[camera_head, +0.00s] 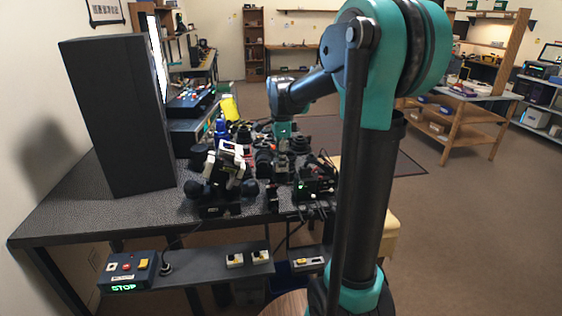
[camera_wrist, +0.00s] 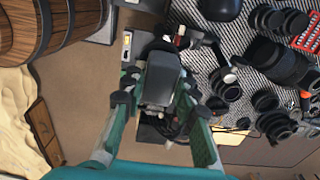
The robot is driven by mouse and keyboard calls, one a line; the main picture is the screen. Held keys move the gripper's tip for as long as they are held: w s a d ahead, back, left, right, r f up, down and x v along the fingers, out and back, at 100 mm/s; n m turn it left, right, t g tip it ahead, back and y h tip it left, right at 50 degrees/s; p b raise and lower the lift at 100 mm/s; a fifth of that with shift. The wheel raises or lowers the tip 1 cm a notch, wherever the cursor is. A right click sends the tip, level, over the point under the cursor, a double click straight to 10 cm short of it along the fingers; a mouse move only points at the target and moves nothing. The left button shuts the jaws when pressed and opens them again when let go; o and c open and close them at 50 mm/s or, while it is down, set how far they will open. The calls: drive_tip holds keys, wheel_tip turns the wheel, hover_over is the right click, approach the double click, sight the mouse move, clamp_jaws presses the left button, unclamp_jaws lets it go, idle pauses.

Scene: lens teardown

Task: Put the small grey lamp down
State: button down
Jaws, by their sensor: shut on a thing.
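My gripper (camera_wrist: 158,88) shows in the wrist view with its two teal fingers on either side of a small grey lamp (camera_wrist: 161,76). It is shut on the lamp. The lamp's lower part and whatever is directly beneath it are partly hidden. In the wrist view the lamp appears beside the table edge, with brown floor to its left. In the head view my gripper (camera_head: 284,131) is over the crowded far right part of the dark table (camera_head: 75,207); the lamp cannot be made out there among the dark parts.
Several black lens rings and barrels (camera_wrist: 267,18) crowd the table in the wrist view, near a red rack (camera_wrist: 308,40). A wooden barrel (camera_wrist: 50,25) stands at upper left. In the head view, a tall black box (camera_head: 118,115) and a white-and-black device (camera_head: 226,165) occupy the table; its front left is clear.

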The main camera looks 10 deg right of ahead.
drive_tip(key=shift+f, duration=0.25)
drive_tip(key=c, duration=1.2)
unclamp_jaws()
wheel_tip(320, 180, up, 13)
drive_tip(key=shift+f, duration=0.2)
